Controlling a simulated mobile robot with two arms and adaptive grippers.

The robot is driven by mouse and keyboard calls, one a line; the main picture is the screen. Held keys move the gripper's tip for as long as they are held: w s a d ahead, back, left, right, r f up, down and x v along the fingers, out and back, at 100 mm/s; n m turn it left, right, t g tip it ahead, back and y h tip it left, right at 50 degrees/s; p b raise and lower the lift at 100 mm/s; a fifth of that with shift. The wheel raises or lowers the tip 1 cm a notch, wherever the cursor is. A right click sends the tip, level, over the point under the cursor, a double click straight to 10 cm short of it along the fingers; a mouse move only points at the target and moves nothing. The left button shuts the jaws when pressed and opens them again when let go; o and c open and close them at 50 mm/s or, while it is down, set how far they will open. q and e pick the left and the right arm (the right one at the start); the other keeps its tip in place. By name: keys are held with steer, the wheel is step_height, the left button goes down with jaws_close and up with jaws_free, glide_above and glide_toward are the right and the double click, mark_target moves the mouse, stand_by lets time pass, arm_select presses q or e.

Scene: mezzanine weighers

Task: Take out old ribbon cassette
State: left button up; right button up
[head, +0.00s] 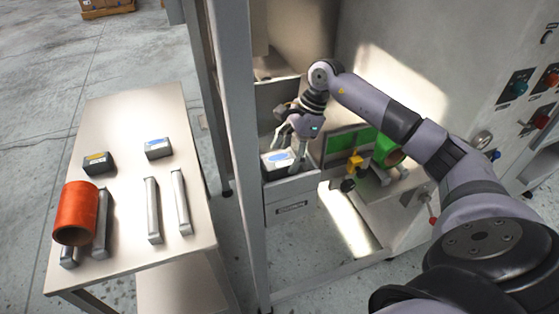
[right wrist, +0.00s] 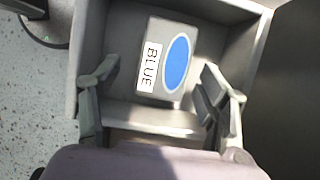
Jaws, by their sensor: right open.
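In the head view a pale-topped cassette (head: 276,161) with a blue oval lies in the pulled-out drawer (head: 291,195) of the machine. The right wrist view shows the cassette (right wrist: 153,83) from above, with a white label reading BLUE beside the oval. My right gripper (head: 291,157) is open over the drawer. In the right wrist view its fingers stand apart at the left and right of the cassette, with gaps visible, so it is not gripped. Its lower sides are hidden. My left gripper is not in view.
A table (head: 125,125) at the left holds a dark cassette with a yellowish label (head: 98,163), another with a blue label (head: 158,148), an orange roll (head: 75,214) and several metal bars. A frame post (head: 236,120) stands between table and drawer. A green roll (head: 388,152) sits right of the drawer.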

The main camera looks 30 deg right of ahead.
mark_target(285, 159)
steer(key=x, duration=0.2)
steer(key=shift+w+f+p, duration=0.15)
steer(key=shift+f+p, duration=0.15)
steer(key=shift+p, duration=0.05)
steer(key=shift+f, duration=0.35)
steer(key=shift+a, duration=0.1)
steer(key=c, duration=1.3)
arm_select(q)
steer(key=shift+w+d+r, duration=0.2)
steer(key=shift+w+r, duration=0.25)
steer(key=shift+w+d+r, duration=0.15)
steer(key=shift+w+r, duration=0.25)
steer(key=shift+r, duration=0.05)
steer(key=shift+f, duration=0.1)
